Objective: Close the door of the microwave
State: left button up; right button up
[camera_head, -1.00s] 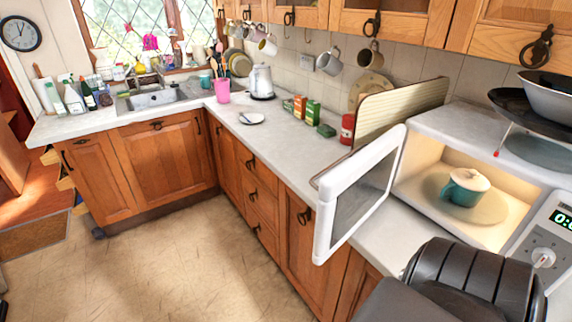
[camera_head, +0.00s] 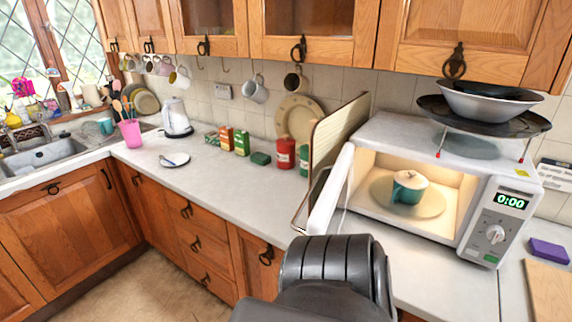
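The white microwave (camera_head: 387,133) stands on the counter at the right. Its door (camera_head: 328,196) is open and swung out toward me on the left side, seen nearly edge-on. Inside, a teal pot with a cream lid (camera_head: 407,187) sits on the round turntable (camera_head: 432,206). The dial and a green display reading 0:00 are on the control panel (camera_head: 499,222). Neither gripper's fingers show.
A rack with a black pan and grey bowl (camera_head: 492,103) stands on top of the microwave. A tray (camera_head: 338,131) leans behind the door, near red canisters (camera_head: 285,153). A purple sponge (camera_head: 548,248) and wooden board (camera_head: 549,290) lie at the right.

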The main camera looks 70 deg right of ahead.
aim_at(335, 192)
jog(key=i, duration=1.05)
jog(key=z, duration=3.6)
jog(key=i, duration=0.5)
jog(key=k, duration=1.35)
jog(key=z, duration=0.1)
jog(key=i, duration=0.75)
jog(key=z, duration=0.35)
